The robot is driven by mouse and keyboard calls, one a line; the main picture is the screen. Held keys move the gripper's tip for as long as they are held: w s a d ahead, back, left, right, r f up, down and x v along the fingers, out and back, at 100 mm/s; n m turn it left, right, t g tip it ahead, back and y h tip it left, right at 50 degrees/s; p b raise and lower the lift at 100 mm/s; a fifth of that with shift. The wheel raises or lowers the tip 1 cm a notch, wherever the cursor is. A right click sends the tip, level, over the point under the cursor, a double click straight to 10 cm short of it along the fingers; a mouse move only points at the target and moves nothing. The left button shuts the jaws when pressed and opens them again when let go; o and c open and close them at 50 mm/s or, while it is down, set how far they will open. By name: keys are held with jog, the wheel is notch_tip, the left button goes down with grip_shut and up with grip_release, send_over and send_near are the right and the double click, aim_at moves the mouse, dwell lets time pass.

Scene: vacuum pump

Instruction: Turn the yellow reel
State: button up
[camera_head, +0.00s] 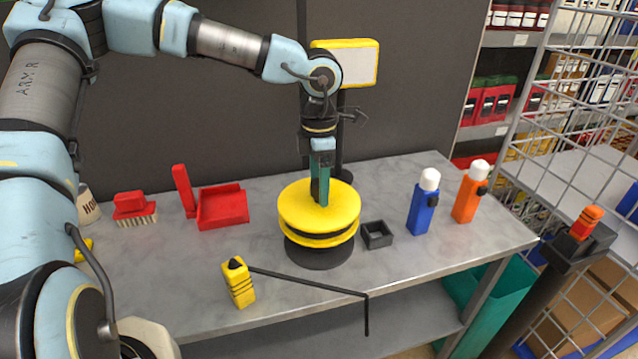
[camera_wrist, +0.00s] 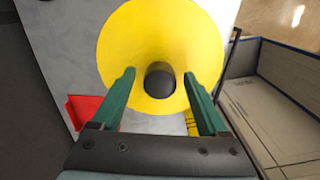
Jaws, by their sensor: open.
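The yellow reel (camera_head: 297,212) sits upright on a round black base (camera_head: 318,254) on the grey bench. In the wrist view, the reel (camera_wrist: 160,32) fills the upper middle and has a dark round centre (camera_wrist: 160,80). My gripper (camera_head: 322,198) points down at the reel's top from above. The fingertips show on either side of the dark centre, overlapping the reel's lower part. I cannot tell whether they touch the reel.
The grey bench (camera_head: 190,285) holds a small black square tray (camera_head: 377,235), blue (camera_head: 422,205) and orange (camera_head: 466,195) bottles, a red dustpan (camera_head: 222,206) and a red brush (camera_head: 133,208).

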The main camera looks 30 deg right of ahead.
notch_tip(320, 180, up, 11)
jog(key=b, duration=0.1)
dwell(0.6)
jog(key=shift+f, duration=0.2)
